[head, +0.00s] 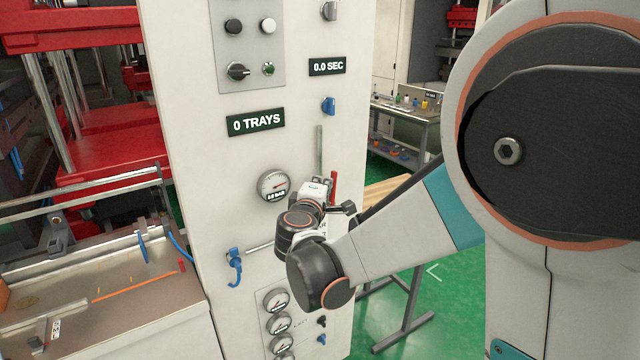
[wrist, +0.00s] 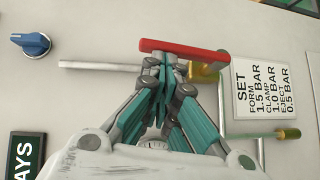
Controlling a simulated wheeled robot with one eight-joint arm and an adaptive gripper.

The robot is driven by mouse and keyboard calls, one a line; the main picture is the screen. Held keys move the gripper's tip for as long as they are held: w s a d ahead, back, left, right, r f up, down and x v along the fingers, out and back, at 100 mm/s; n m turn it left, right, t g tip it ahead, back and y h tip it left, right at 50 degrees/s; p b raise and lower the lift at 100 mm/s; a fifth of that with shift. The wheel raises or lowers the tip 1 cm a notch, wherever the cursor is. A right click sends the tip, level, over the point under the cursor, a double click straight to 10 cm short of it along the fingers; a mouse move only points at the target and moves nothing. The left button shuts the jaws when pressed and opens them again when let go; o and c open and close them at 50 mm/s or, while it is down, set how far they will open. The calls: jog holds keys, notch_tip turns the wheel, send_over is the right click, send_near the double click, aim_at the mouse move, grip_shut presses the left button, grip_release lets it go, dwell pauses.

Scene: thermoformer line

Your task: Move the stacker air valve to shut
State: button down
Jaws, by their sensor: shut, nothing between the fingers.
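A red lever handle (wrist: 185,50) sits on a brass valve body (wrist: 206,72) on a bare metal pipe (wrist: 100,66) along the white panel. In the wrist view the lever lies roughly in line with the pipe, slightly tilted. It also shows in the head view as a red upright bar (head: 334,186) beside my wrist. No label on the valve is readable. My gripper (wrist: 168,62) is shut and empty, its fingertips right at the lever's side. I cannot tell whether they touch it. In the head view the fingertips are mostly hidden by my wrist.
A gauge (head: 273,185) and a blue-handled valve (head: 234,264) are on the panel left of my wrist. A blue knob (wrist: 31,45) sits beyond the pipe's end.

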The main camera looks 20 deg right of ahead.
aim_at(332, 176)
jog(key=d+m+g+y+p, duration=0.1)
jog(key=p, duration=0.1)
jog(key=d+r+m+g+p, duration=0.1)
jog(key=p, duration=0.1)
jog(key=shift+w+d+r+y, duration=0.2)
jog(key=shift+w+d+y, duration=0.15)
jog(key=shift+y, duration=0.05)
jog(key=w+d+f+m+g+y+p, duration=0.2)
jog(key=d+f+m+g+y+p, duration=0.1)
jog(key=d+y, duration=0.4)
jog(key=shift+w+f+m+g+y, duration=0.25)
jog(key=shift+f+m+g, duration=0.35)
jog(key=shift+m, duration=0.6)
jog(key=shift+d, duration=0.15)
